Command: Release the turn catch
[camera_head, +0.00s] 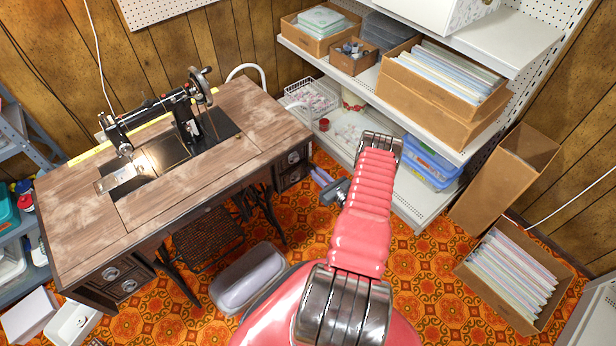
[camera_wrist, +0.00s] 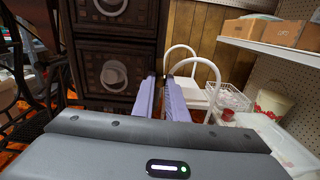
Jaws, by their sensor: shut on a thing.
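The treadle sewing table (camera_head: 150,200) stands at the left with a black sewing machine (camera_head: 160,110) on its top. Its right drawer cabinet has round pale knobs (camera_head: 294,157), and the lower one shows large in the wrist view (camera_wrist: 115,76). My gripper (camera_head: 317,174) is at the right edge of this cabinet. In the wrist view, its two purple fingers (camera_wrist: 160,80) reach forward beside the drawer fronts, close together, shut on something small. The turn catch itself is not clearly seen; the fingertips hide what lies between them.
A white metal frame (camera_wrist: 195,75) stands just behind the fingertips. A shelf unit (camera_head: 400,125) with boxes is to the right. A wire basket (camera_head: 310,96) sits on its lower shelf. A grey cushion-like object (camera_head: 247,278) lies on the patterned floor.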

